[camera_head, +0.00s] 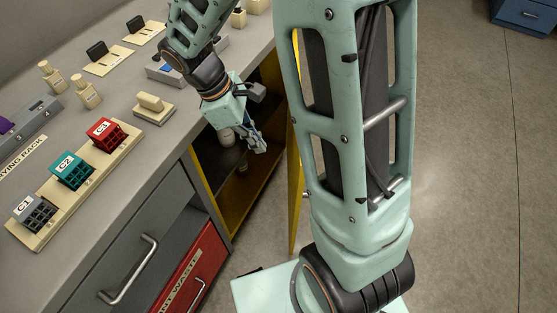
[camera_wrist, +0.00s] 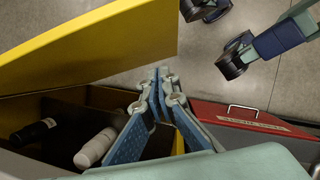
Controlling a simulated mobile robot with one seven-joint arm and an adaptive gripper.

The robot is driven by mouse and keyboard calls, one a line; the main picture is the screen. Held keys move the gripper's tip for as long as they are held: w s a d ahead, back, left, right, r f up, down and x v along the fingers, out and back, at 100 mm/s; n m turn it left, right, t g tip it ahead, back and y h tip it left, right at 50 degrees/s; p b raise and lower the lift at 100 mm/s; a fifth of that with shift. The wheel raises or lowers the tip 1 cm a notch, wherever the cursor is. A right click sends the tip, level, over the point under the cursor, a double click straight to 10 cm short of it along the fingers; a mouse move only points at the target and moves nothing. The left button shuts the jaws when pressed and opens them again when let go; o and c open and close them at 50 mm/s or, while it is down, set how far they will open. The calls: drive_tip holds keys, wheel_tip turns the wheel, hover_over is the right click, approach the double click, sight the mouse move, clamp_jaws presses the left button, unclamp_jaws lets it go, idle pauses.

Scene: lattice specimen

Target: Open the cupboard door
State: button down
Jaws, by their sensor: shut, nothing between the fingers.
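The cupboard door (camera_head: 294,205) is yellow and stands swung out from the bench front, partly hidden behind my arm. In the wrist view the door (camera_wrist: 95,45) crosses the upper left. The open cupboard (camera_head: 262,172) shows a yellow-lined, dark interior with bottles inside. My gripper (camera_head: 260,147) is shut and empty in front of the opening, between the cupboard and the door. In the wrist view its fingers (camera_wrist: 164,72) meet near the middle, apart from the door in the picture; I cannot tell whether any part touches it.
A red waste drawer (camera_head: 190,275) and a grey drawer (camera_head: 130,250) with bar handles are beside the cupboard. The bench top (camera_head: 150,150) carries a rack of coloured blocks (camera_head: 75,170) and small bottles. A white bottle (camera_wrist: 95,147) lies inside the cupboard.

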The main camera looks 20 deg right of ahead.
drive_tip(key=s+d+f+b, duration=0.2)
drive_tip(key=d+f, duration=0.5)
drive_tip(key=f, duration=0.2)
drive_tip(key=shift+s+f+n+b, duration=0.2)
drive_tip(key=shift+s+n+b, duration=0.1)
drive_tip(key=shift+s+b, duration=0.1)
drive_tip(key=shift+d, duration=0.1)
